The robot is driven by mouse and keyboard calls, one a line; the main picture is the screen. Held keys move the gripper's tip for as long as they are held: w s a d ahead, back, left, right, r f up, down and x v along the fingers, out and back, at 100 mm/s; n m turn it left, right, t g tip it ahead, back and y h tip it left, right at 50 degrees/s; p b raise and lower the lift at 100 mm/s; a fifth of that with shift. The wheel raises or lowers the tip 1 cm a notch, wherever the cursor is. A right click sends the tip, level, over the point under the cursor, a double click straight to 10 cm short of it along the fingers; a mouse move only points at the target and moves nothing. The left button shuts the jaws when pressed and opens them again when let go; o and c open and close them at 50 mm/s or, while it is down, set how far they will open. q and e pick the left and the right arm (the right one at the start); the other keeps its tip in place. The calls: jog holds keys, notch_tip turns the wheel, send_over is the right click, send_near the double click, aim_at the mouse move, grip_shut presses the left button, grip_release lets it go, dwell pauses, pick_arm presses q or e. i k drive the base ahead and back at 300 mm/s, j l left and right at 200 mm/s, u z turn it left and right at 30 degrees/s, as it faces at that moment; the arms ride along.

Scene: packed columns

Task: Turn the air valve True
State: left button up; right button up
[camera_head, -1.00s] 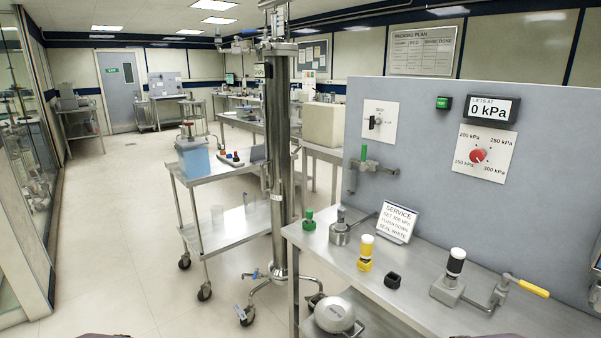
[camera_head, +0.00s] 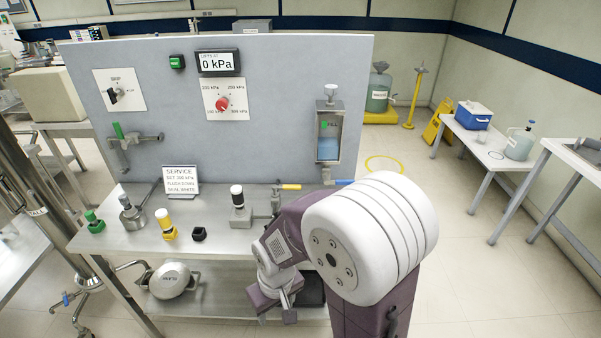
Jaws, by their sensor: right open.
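A valve with a yellow lever (camera_head: 288,187) sits on the bench at the foot of the grey panel, right of a block with a black-and-white plug (camera_head: 237,196). I take this for the air valve, though no label on it is readable. The lever lies roughly level, pointing right. My right arm reaches in from the lower right, hiding part of the bench near the valve. My right gripper (camera_head: 276,302) is open, pointing down near the bench's front edge, apart from the lever. My left gripper is not in view.
The panel holds a red pressure knob (camera_head: 222,103) and a display (camera_head: 218,63) reading 0 kPa.

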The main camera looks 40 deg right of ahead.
aim_at(274, 187)
jog(key=z, duration=1.2)
